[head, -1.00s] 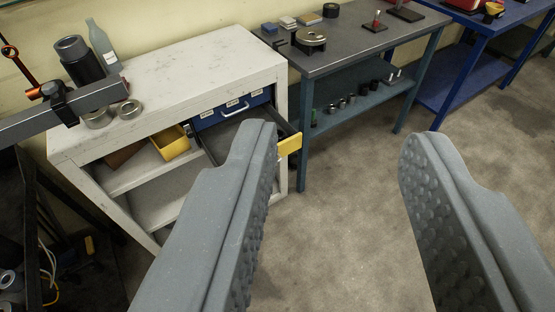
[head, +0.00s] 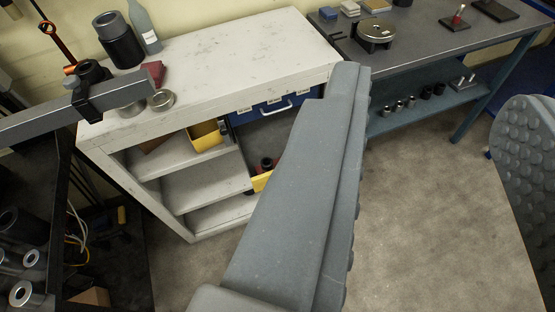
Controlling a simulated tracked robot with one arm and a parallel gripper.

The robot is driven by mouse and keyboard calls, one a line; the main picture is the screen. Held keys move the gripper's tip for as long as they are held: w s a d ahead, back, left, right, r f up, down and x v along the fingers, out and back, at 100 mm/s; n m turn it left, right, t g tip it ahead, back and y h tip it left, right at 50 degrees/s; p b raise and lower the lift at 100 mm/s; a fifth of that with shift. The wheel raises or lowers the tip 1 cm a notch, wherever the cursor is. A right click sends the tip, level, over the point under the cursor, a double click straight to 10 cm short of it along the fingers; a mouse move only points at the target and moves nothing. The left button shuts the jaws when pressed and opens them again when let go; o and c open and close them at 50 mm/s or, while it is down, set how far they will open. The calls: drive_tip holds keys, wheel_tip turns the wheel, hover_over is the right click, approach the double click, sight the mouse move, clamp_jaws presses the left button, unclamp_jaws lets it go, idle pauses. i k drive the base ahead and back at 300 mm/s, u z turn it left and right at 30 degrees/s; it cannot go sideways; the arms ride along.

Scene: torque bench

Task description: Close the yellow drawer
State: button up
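The yellow drawer stands pulled out of the pale workbench, below a blue drawer (head: 272,108). A strip of its yellow front (head: 262,181) shows just left of my left finger; the rest of the front is hidden behind that finger. Dark and red items lie inside it. My gripper (head: 435,90) is open and empty, its two grey padded fingers wide apart. The left finger overlaps the drawer in the picture; I cannot tell whether they touch.
The workbench top (head: 220,55) holds a dark cylinder (head: 119,40), a bottle (head: 143,27) and metal rings. A yellow bin (head: 205,136) sits on its shelf. A grey-blue table (head: 440,50) stands to the right. Open floor (head: 420,200) lies between my fingers.

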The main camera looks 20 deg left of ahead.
sight(268, 136)
drive_tip(key=u, duration=0.25)
drive_tip(key=i, duration=0.25)
drive_tip(key=z, duration=1.1)
drive_tip(key=k, duration=0.85)
drive_tip(key=u, duration=0.4)
drive_tip(key=i, duration=1)
